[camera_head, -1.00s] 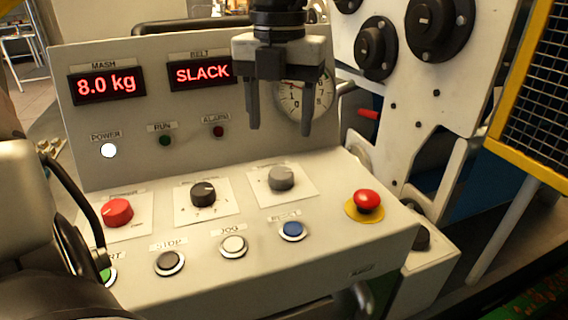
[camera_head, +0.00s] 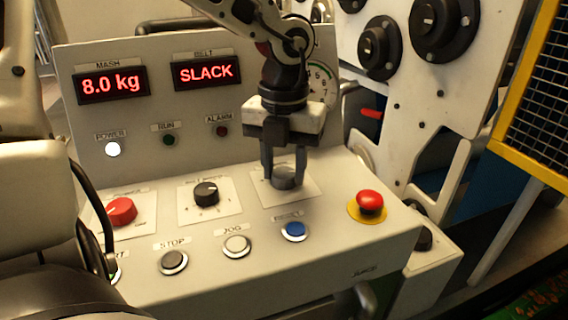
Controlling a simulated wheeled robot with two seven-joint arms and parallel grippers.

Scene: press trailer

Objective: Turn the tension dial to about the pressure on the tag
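The grey tension dial (camera_head: 286,178) sits on a white plate at the right of the row of knobs on the sloping panel. My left gripper (camera_head: 284,178) points down over it, one finger on each side, and looks shut on it. The fingers hide much of the dial, so its pointer cannot be read. The round gauge (camera_head: 322,84) behind is mostly hidden by my arm. The mash display (camera_head: 111,85) reads 8.0 kg and the belt display (camera_head: 204,72) reads SLACK. I can make out no pressure tag. My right gripper is not in view.
A black knob (camera_head: 205,194) and a red knob (camera_head: 121,211) stand left of the dial. The blue button (camera_head: 294,231) lies just in front, and the red emergency stop (camera_head: 369,202) is to the right. A yellow-framed mesh guard (camera_head: 540,110) stands far right.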

